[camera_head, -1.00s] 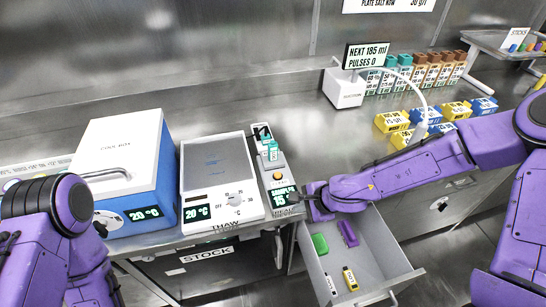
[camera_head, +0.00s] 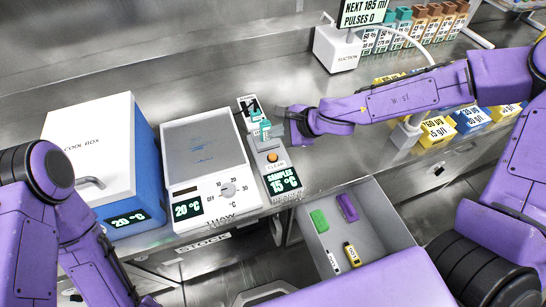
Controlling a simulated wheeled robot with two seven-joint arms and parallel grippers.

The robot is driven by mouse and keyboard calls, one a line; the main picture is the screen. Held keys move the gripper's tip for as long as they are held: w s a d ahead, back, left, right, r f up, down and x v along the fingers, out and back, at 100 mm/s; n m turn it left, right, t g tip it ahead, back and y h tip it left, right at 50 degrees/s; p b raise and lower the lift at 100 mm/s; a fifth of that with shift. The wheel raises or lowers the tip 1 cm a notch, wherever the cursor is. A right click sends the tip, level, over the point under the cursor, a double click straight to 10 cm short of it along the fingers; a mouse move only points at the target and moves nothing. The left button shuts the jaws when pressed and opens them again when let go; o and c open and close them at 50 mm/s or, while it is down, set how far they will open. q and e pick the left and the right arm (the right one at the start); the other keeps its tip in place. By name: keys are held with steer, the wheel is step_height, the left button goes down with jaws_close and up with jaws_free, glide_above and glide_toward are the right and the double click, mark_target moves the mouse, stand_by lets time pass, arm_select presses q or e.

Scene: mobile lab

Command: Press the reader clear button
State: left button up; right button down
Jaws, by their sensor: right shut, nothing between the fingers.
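The reader (camera_head: 262,172) is a slim pale unit with a dark display reading "SAMPLES 15 °C". Its orange clear button (camera_head: 272,157) is uncovered, with a "CLEAR" label just below it. A teal-capped vial (camera_head: 265,128) stands at the reader's far part. My right gripper (camera_head: 290,122) is shut and empty. In the picture it is just right of the vial and above and right of the button, apart from the button. My left arm shows at the left edge, but its gripper is out of view.
A thaw plate (camera_head: 205,155) and blue-white cool box (camera_head: 95,150) stand left of the reader. An open drawer (camera_head: 375,225) with several small items juts out below. The suction unit (camera_head: 337,48), colored boxes and bottles stand further right. The bench behind the reader is clear.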

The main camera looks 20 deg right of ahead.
mark_target(275, 158)
steer(key=f, duration=0.1)
steer(key=w+f+b, duration=0.1)
steer(key=f+b, duration=0.1)
steer(key=f, duration=0.1)
steer(key=shift+w+a, duration=0.1)
steer(key=shift+w, duration=0.3)
steer(key=f+b, duration=0.4)
steer(key=b, duration=0.1)
steer(key=shift+s+f, duration=0.35)
steer(key=shift+w+f, duration=0.1)
steer(key=shift+f, duration=0.05)
steer(key=shift+s+r, duration=0.2)
arm_select(q)
step_height(275, 158, down, 8)
steer(key=shift+w, duration=0.3)
steer(key=shift+w, duration=0.1)
arm_select(e)
steer(key=shift+w, duration=0.1)
arm_select(q)
steer(key=shift+f, duration=0.15)
arm_select(e)
steer(key=shift+f, duration=0.15)
arm_select(q)
steer(key=shift+f+b, duration=0.15)
steer(key=shift+b, duration=0.25)
arm_select(e)
steer(key=shift+f, duration=0.3)
